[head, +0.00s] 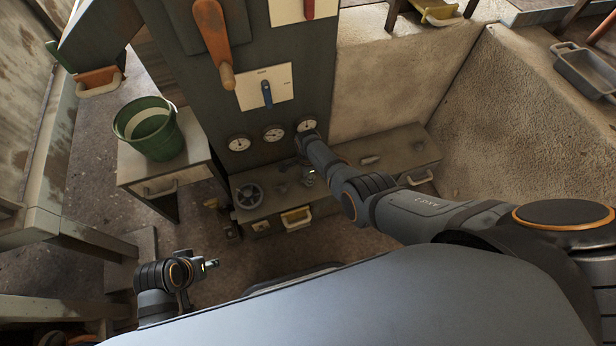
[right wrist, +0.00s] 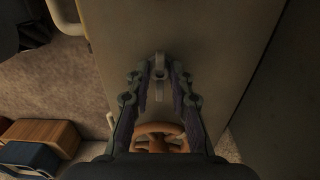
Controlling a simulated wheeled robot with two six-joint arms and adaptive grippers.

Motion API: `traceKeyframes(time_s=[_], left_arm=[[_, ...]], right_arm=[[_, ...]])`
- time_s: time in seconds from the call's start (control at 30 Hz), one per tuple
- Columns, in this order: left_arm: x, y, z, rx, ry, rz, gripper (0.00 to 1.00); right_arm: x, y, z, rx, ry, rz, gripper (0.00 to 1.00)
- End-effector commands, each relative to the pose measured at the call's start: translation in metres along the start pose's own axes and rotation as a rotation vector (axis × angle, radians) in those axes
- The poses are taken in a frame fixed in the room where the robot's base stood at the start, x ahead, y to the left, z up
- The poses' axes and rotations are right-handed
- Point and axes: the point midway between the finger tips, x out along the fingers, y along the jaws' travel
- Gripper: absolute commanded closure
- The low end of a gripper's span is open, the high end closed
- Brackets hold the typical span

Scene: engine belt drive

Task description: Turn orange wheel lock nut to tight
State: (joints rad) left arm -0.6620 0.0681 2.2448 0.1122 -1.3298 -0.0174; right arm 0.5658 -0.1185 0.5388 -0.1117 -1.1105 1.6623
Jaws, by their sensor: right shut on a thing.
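In the right wrist view an orange-brown wheel (right wrist: 160,130) lies low between the fingers of my right gripper (right wrist: 159,75), partly hidden by the gripper's body. A small grey upright part (right wrist: 159,66), which looks like the lock nut, stands between the fingertips. My right gripper is shut on it. In the head view my right arm reaches down to the long low bench below the gauges and hides much of the place where it works. My left gripper (head: 211,265) is at the lower left, away from the bench; its fingers are too small to read.
A green bucket (head: 148,127) stands on a side table at left. The panel with gauges (head: 273,133), a blue-handled switch (head: 267,94) and an orange lever (head: 213,38) rises behind.

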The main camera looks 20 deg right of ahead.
Motion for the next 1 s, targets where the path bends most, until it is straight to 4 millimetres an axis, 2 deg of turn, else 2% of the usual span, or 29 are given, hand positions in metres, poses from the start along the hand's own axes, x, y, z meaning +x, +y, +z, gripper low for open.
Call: traceKeyframes(time_s=[0.27, 0.3, 0.47, 0.8, 1.0], left_arm=[[0.0, 0.0, 0.0, 0.0, 0.0, 0.0, 0.6], [0.0, 0.0, 0.0, 0.0, 0.0, 0.0, 0.6], [0.0, 0.0, 0.0, 0.0, 0.0, 0.0, 0.6], [0.0, 0.0, 0.002, 0.0, -0.003, 0.0, 0.6], [0.0, 0.0, 0.002, 0.0, -0.003, 0.0, 0.6]], right_arm=[[0.0, 0.0, 0.0, 0.001, -0.001, 0.001, 1.0], [0.0, 0.0, 0.0, 0.001, -0.001, 0.001, 0.77], [0.0, 0.0, 0.0, 0.001, 0.0, 0.0, 0.56], [-0.001, 0.0, 0.0, 0.0, 0.0, -0.001, 0.55], [-0.018, -0.001, 0.0, 0.0, 0.0, -0.003, 0.55]])
